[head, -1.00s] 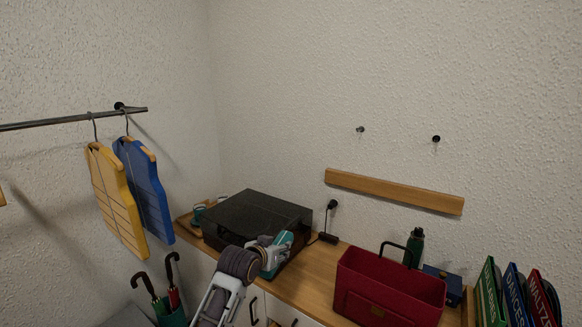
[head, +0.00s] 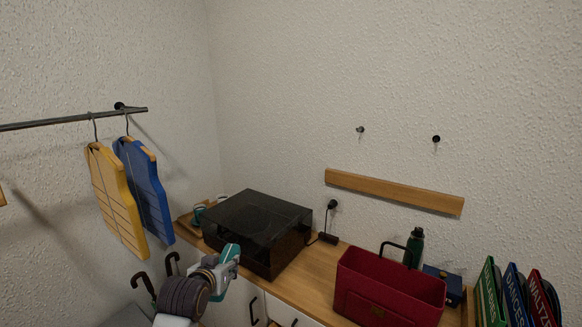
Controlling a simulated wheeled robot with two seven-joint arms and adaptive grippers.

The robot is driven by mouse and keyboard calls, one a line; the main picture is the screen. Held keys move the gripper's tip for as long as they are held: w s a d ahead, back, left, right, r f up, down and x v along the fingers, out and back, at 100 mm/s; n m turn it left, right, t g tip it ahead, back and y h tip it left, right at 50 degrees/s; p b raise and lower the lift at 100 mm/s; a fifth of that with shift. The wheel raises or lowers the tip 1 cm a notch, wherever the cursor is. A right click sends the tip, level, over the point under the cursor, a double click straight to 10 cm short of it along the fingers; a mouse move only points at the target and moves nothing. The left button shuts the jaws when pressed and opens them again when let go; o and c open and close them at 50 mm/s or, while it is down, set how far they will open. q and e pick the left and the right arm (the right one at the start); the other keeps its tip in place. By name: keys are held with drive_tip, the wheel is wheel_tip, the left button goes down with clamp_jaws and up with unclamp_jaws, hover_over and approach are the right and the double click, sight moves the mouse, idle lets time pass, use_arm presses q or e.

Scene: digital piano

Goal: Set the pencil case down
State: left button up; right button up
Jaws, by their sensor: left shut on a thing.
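My left gripper (head: 225,266) is shut on a small teal thing (head: 233,252), which appears to be the pencil case. The gripper's dark wrist and fingers hide much of it. In the head view, the gripper is in front of the left front corner of the dark record player, by the counter's front edge. I cannot tell whether the teal thing touches anything below. My right gripper is not in view.
The dark-lidded record player (head: 258,225) stands on the wooden counter (head: 312,271). Bare counter lies between it and a red box (head: 389,288). A green bottle (head: 414,247) stands behind the box. Umbrellas (head: 144,283) are at the lower left.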

sight(213, 302)
use_arm(q)
drive_tip(key=s+a+f, duration=0.1)
drive_tip(key=s+f, duration=0.4)
drive_tip(key=f, duration=0.3)
drive_tip(key=s+a+f, duration=0.2)
drive_tip(key=s+f, duration=0.3)
drive_tip(key=f, duration=0.3)
drive_tip(key=shift+s+n+y, duration=0.35)
drive_tip(key=shift+n+y, duration=0.05)
idle(0.3)
